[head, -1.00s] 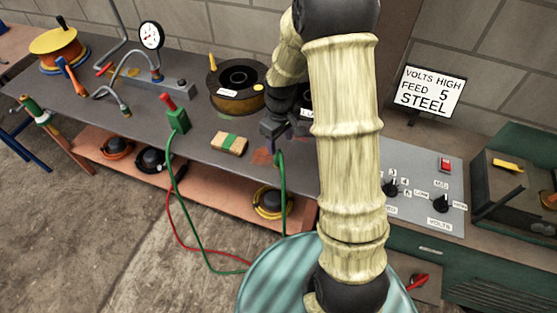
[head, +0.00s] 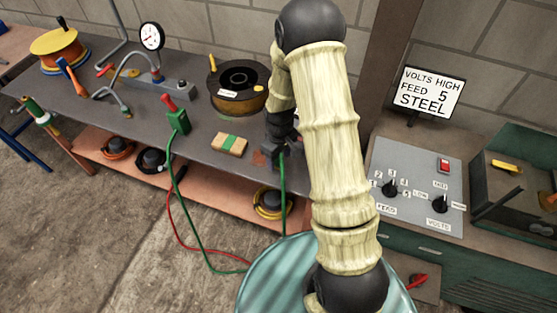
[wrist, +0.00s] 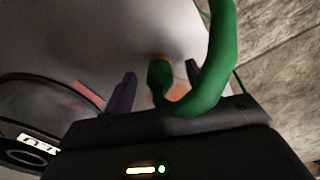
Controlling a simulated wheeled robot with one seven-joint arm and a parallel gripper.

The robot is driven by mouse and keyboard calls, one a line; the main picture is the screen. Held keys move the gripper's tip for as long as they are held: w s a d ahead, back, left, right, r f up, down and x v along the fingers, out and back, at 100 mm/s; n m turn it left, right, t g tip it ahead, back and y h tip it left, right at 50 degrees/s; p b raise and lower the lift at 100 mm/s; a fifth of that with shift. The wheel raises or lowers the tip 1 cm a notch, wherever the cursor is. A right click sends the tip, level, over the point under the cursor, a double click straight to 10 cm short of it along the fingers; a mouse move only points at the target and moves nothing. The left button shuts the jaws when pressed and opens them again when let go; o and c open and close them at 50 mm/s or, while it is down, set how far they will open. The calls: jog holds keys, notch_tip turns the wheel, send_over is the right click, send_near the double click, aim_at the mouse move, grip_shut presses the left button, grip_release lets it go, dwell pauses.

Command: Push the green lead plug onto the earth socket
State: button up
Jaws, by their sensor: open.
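The green lead plug (wrist: 158,82) stands between the two spread fingers of my gripper (wrist: 159,82) in the wrist view, with gaps on both sides. The green lead (wrist: 218,65) curves away from it to the right. A brassy ring (wrist: 160,57) shows at the plug's far end; I cannot tell whether it is the earth socket or part of the plug. In the head view my gripper (head: 278,152) is low at the bench's front edge, hiding the plug. The green lead (head: 282,195) hangs below it.
A gauge (head: 151,36) stands behind. A control panel (head: 415,188) is at right. A red lead (head: 190,240) loops below.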

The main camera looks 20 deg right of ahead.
aim_at(280, 157)
jog(key=shift+f, duration=0.8)
jog(key=c, duration=1)
notch_tip(280, 157, up, 9)
jog(key=shift+w+r, duration=0.1)
jog(key=shift+r, duration=0.45)
